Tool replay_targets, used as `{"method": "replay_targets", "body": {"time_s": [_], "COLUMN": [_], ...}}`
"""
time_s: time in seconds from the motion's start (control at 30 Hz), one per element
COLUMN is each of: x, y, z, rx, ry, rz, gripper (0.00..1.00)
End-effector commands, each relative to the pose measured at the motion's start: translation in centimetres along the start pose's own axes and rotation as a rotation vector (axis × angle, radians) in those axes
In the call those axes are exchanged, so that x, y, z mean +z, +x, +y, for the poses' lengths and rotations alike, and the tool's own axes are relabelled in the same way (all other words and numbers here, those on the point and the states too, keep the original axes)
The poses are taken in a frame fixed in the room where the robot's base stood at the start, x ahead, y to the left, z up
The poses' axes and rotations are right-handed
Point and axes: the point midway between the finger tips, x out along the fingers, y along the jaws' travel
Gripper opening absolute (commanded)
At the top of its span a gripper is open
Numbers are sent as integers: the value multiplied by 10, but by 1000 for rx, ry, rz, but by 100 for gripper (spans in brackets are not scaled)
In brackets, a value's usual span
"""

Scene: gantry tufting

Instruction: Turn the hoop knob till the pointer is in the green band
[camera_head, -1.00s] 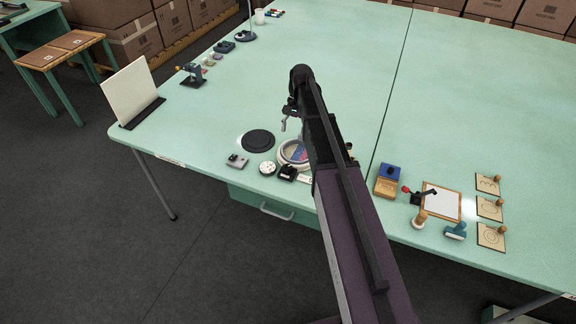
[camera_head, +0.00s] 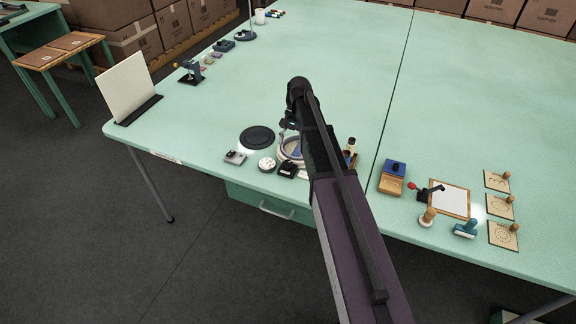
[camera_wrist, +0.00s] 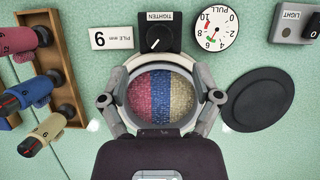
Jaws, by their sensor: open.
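The black hoop knob (camera_wrist: 156,38), under a TIGHTEN label, stands just beyond the pale round hoop (camera_wrist: 164,61) in the wrist view. The hoop holds red, blue and tan striped tufting. Right of the knob is the white PULL dial (camera_wrist: 226,25); its numbers appear upside down and its pointer is too small to read surely. My gripper (camera_wrist: 161,98) is open and empty, its fingers spread on either side of the hoop in the picture; I cannot tell whether they touch it. In the head view my gripper (camera_head: 289,124) is over the hoop (camera_head: 285,152), with the knob (camera_head: 288,169) nearer the table's front edge.
A black disc (camera_wrist: 256,99) and a grey LIGHT switch box (camera_wrist: 299,22) are right of the hoop in the wrist view. A wooden rack (camera_wrist: 66,80) with several coloured tools is at left, and a PILE sign (camera_wrist: 111,38) beside the knob.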

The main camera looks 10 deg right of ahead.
Motion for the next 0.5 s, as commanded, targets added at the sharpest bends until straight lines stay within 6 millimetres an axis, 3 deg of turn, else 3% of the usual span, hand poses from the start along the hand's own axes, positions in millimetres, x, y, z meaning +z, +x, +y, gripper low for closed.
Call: {"method": "replay_targets", "body": {"time_s": [0.5], "x": [-1], "y": [47], "z": [1], "rx": [0], "ry": [0], "rz": [0], "gripper": [82]}}
